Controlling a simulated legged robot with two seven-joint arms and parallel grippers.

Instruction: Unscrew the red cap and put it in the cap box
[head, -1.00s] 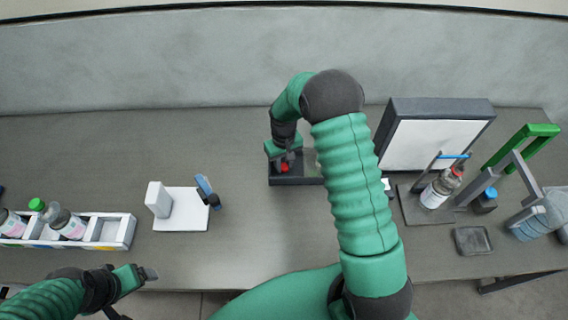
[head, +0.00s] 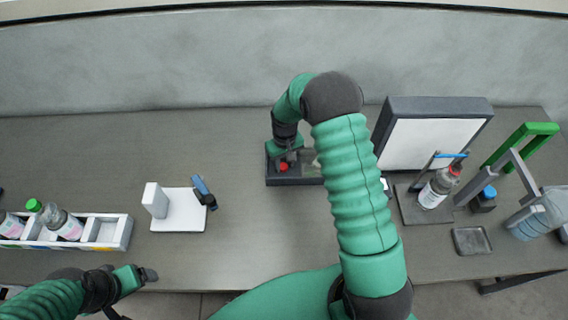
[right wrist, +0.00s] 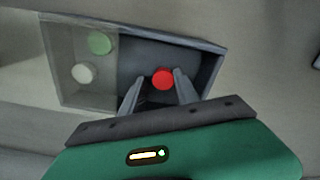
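The red cap (head: 283,167) is in the dark cap box (head: 296,182) at the back middle. In the right wrist view the red cap (right wrist: 163,79) lies in the box's open compartment, between and just beyond the fingertips of my right gripper (right wrist: 160,84). The fingers stand apart, with a gap beside the cap. In the head view my right gripper (head: 287,160) reaches down into the box (right wrist: 212,75).
A green cap (right wrist: 100,43) and a white cap (right wrist: 83,73) show in the box's pale left section. A white rack (head: 118,232) with bottles stands left, beside a white stand (head: 180,222). A grey panel (head: 433,145) and small tray (head: 472,240) are right.

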